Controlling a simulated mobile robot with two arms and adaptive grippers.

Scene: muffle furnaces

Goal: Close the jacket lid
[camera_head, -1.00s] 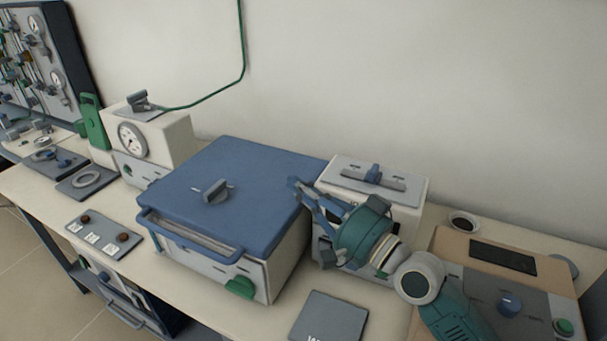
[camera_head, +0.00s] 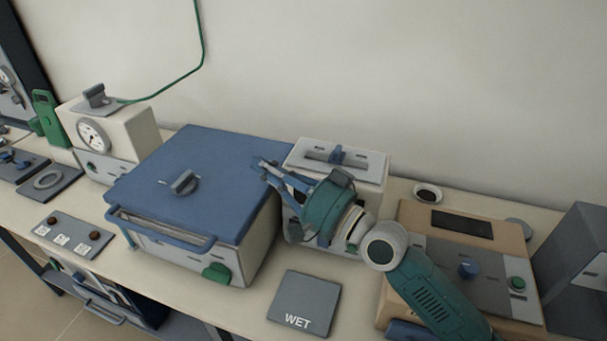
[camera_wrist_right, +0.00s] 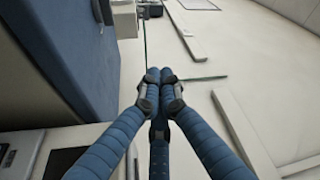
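The blue lid (camera_head: 215,165) with a grey knob (camera_head: 180,183) and a blue front bar (camera_head: 160,230) lies across the top of a white box (camera_head: 190,257) in the head view. I take it for the jacket lid. I cannot tell whether it is fully seated. My right gripper (camera_head: 263,170) is at the lid's right side, its fingertips overlapping the lid's right edge in the picture. In the right wrist view, its fingers (camera_wrist_right: 162,76) come together at the tips with nothing visible between them; a blue panel (camera_wrist_right: 75,50) is at the left. My left gripper is not in view.
A white unit (camera_head: 355,160) stands behind my right gripper. A tan device (camera_head: 410,240) is to the right, and a grey "WET" plate (camera_head: 305,300) lies in front. A gauge box (camera_head: 130,130) and a button panel (camera_head: 68,232) are at the left.

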